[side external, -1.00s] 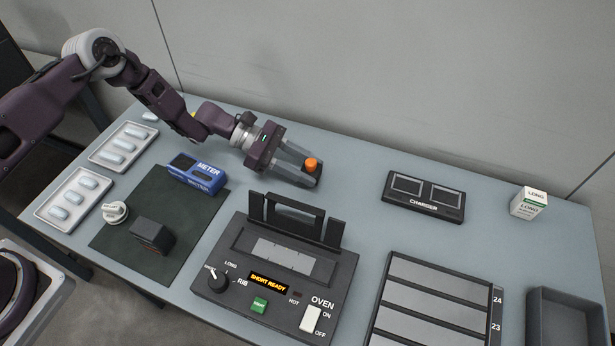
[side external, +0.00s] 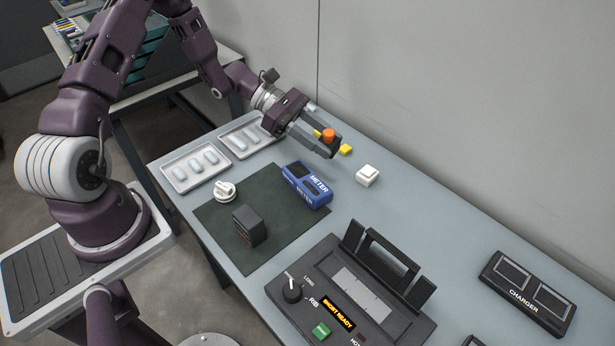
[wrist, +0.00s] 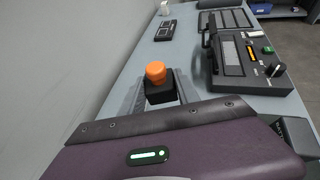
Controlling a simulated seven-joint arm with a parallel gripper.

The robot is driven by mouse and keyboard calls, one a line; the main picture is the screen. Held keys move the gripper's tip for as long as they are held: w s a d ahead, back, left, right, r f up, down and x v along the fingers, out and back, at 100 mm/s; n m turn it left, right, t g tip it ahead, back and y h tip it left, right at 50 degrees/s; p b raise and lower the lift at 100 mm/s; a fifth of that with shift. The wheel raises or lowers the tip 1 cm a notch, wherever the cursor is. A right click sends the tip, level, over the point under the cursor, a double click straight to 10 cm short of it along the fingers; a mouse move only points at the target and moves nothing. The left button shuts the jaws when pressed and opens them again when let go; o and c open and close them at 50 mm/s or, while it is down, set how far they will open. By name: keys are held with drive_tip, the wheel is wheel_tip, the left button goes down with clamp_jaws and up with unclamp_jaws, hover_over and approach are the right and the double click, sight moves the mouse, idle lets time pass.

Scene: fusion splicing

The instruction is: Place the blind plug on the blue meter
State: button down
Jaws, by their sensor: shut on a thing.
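The blind plug (side external: 328,135), which I take to be the black block with a round orange top, is between my gripper's fingers. My gripper (side external: 327,146) is shut on it, with the orange top upward; the plug also shows in the wrist view (wrist: 157,77). The fingers hide part of the black block. The blue meter (side external: 307,186) lies at the back right edge of the dark mat, its white METER lettering visible. My gripper is beyond the meter, toward the wall, apart from it and seemingly above the table.
A white switch-like box (side external: 367,175) and yellow pieces (side external: 345,149) are near my gripper. The oven unit (side external: 385,305) and charger (side external: 526,293) lie right.

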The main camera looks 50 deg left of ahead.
sight(303, 177)
drive_tip(key=s+a+r, duration=0.1)
drive_tip(key=s+a, duration=0.2)
drive_tip(key=a, duration=0.1)
drive_tip(key=shift+n+t, duration=0.5)
drive_tip(key=shift+t, duration=0.1)
wheel_tip(303, 177, down, 10)
drive_tip(key=shift+d+r, duration=0.1)
drive_tip(key=shift+f, duration=0.3)
drive_tip(key=shift+f, duration=0.15)
drive_tip(key=c, duration=0.9)
unclamp_jaws()
